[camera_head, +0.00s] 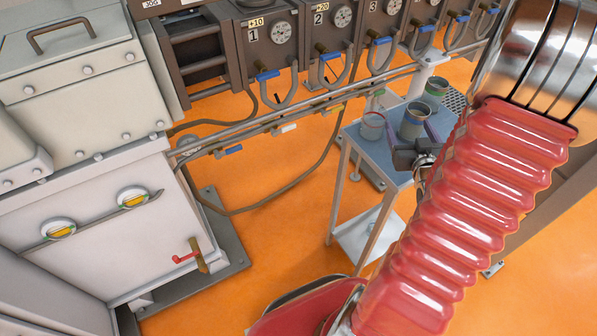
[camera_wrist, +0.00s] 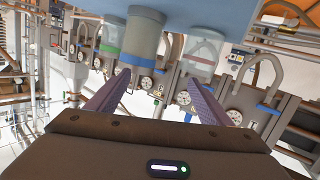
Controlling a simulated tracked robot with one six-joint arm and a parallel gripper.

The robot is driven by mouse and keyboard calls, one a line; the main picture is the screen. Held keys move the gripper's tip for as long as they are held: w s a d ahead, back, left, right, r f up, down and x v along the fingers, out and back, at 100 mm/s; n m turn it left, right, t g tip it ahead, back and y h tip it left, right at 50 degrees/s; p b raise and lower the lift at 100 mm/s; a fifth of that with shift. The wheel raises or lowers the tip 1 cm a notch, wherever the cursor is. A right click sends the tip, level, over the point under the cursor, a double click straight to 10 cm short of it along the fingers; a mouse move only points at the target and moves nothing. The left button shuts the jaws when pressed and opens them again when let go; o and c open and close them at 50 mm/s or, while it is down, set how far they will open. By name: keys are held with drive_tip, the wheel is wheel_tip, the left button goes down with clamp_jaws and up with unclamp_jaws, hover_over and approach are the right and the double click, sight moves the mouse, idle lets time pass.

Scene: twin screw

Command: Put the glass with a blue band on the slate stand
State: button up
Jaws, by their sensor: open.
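The glass with a blue band (camera_wrist: 143,38) shows upside down in the wrist view, just ahead of my gripper (camera_wrist: 158,78). In the head view this glass (camera_head: 412,124) is the middle one of three on a blue-topped trolley (camera_head: 379,148). My open gripper (camera_head: 416,138) has its purple fingers at either side of it; contact cannot be told. The glass seems upright on the trolley. I cannot clearly make out the slate stand; a dark perforated plate (camera_head: 456,101) lies at the trolley's far right, partly hidden by my arm.
A red-banded glass (camera_head: 372,126) stands left of the blue-banded one, and a green-banded glass (camera_head: 437,90) behind it to the right. Pipes and a machine with gauges (camera_head: 283,33) run behind the trolley. Orange floor (camera_head: 270,170) is open to the left.

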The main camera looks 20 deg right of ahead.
drive_tip(key=w+a+r+n+g+y, duration=0.15)
drive_tip(key=a+r, duration=0.25)
drive_tip(key=a, duration=0.5)
drive_tip(key=w+a+r+n+g+y, duration=0.1)
drive_tip(key=w+a+r+g, duration=0.15)
drive_tip(key=a+r, duration=0.45)
drive_tip(key=s+a+n+g+y, duration=0.1)
drive_tip(key=s+a+g+y, duration=0.1)
drive_tip(key=s+a, duration=0.5)
drive_tip(key=s+a+r+g+y, duration=0.1)
drive_tip(key=s+a, duration=0.6)
drive_tip(key=a, duration=0.8)
drive_tip(key=shift+s+r+n+g+y, duration=0.25)
drive_tip(key=shift+s+n+g+y, duration=0.1)
drive_tip(key=shift+g+y, duration=0.5)
